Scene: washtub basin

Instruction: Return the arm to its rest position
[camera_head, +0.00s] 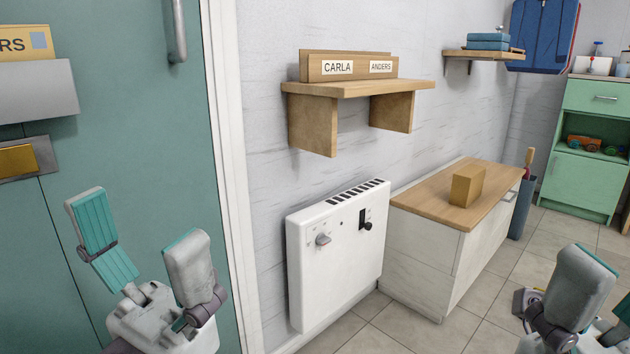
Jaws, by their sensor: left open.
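My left gripper (138,226) is at the lower left, in front of the green door. Its two grey fingers with teal pads stand wide apart, and nothing shows between them. My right gripper (583,287) is at the lower right corner, over the tiled floor. It is cut off by the frame edge. One grey finger shows clearly, and I cannot tell how far its fingers are apart.
A white heater (337,258) is on the wall right of the door (132,115). Above it is a wooden shelf (355,88) with a name board. A low cabinet (428,245) bears a wooden block (467,186). A green cabinet (583,183) stands at the far right.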

